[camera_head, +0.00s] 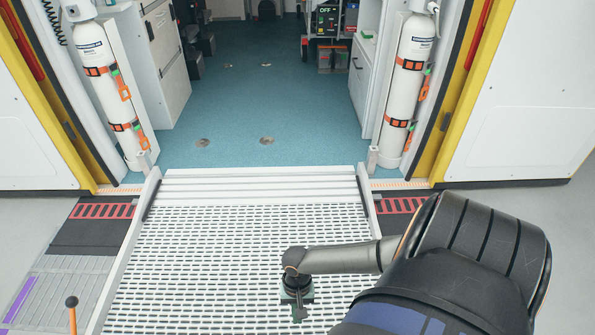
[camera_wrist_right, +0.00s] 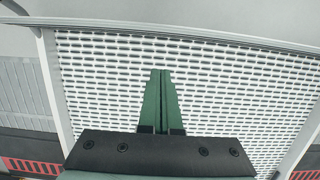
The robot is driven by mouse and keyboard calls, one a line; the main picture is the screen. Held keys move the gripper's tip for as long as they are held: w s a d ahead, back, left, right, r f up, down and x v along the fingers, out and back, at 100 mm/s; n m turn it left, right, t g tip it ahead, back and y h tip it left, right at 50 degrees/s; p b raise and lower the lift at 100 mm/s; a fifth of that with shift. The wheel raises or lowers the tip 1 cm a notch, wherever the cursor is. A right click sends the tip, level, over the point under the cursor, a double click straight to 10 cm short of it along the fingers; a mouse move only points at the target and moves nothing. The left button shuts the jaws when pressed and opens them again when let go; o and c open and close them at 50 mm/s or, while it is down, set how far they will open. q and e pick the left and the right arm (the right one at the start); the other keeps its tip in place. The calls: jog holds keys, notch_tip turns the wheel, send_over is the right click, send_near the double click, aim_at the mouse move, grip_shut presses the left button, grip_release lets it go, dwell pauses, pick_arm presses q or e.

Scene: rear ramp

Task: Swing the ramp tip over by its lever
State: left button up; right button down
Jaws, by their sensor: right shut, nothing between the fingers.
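The ramp (camera_head: 190,255) is a pale slotted panel with raised side rails, sloping down from the vehicle floor; its slotted surface also fills most of the right wrist view (camera_wrist_right: 240,90). My right gripper (camera_head: 299,312) hangs over the right half of the ramp, well to the right of the lever. In the right wrist view its green fingers (camera_wrist_right: 161,72) are shut together with nothing between them. My left gripper is not in view.
White gas cylinders (camera_head: 98,75) (camera_head: 409,75) are strapped at both sides of the doorway. Red slotted step plates (camera_head: 102,211) (camera_head: 402,205) flank the ramp top. The blue vehicle floor (camera_head: 255,100) is clear near the ramp. White cabinets (camera_head: 155,60) stand inside.

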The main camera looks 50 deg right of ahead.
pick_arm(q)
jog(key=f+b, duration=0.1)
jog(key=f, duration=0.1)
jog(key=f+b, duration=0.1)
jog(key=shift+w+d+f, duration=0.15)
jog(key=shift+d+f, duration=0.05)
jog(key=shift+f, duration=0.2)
pick_arm(e)
jog(key=s+a+f, duration=0.1)
jog(key=a+f, duration=0.1)
jog(key=s+a+f, duration=0.1)
jog(key=shift+s+a+f, duration=0.35)
jog(key=shift+s+f, duration=0.05)
